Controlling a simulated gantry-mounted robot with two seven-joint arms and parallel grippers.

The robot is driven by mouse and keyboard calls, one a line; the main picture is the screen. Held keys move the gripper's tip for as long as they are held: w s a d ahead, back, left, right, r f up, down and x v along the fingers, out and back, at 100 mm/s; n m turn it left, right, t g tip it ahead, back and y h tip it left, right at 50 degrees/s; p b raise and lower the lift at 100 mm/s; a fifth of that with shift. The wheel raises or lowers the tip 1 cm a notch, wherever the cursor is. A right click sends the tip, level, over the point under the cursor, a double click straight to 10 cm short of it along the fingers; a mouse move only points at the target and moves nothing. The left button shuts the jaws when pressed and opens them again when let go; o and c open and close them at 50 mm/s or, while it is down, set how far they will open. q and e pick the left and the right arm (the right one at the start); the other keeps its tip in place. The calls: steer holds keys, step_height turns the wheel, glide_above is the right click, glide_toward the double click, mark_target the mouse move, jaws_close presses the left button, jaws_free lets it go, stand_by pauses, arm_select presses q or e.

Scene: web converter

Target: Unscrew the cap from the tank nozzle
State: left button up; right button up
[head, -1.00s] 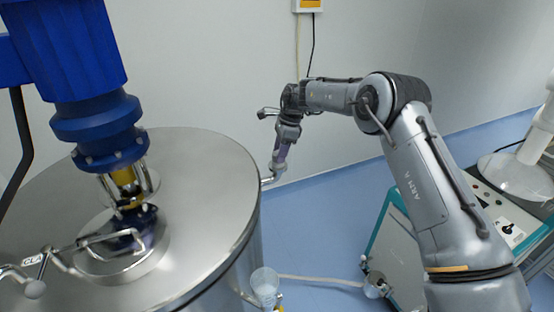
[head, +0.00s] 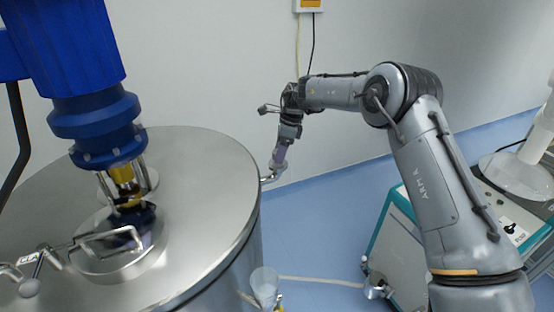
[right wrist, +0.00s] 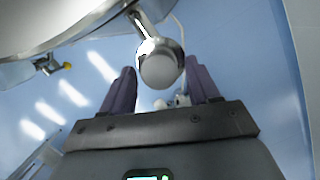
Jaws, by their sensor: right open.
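The large steel tank (head: 190,190) stands at the left of the head view, with a short nozzle (head: 268,180) on its right side near the wall. In the right wrist view the nozzle (right wrist: 146,28) points towards me and ends in a round, pale grey cap (right wrist: 162,70). My right gripper (head: 279,158) is at the nozzle's end, pointing down at it. Its two purple fingers are apart, and in the right wrist view the cap appears between their tips. I cannot tell whether either finger touches it. My left gripper is not in view.
A blue motor unit (head: 95,110) rises from the tank lid. A clear funnel-like vessel (head: 265,285) is beside the tank's front right. A teal-edged machine (head: 405,265) stands on the floor at the right. The white wall (head: 215,60) is close behind the gripper.

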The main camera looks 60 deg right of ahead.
steer(key=shift+m, duration=0.5)
steer(key=shift+a+m+h+b, duration=0.1)
steer(key=shift+m+h+b, duration=0.2)
steer(key=shift+m+b, duration=0.5)
steer(key=shift+m+h, duration=0.3)
steer(key=shift+m, duration=0.9)
steer(key=shift+a+m, duration=0.15)
steer(key=shift+m, duration=0.75)
steer(key=shift+m+h+b, duration=0.35)
steer(key=shift+m+h, duration=0.15)
steer(key=shift+m, duration=0.6)
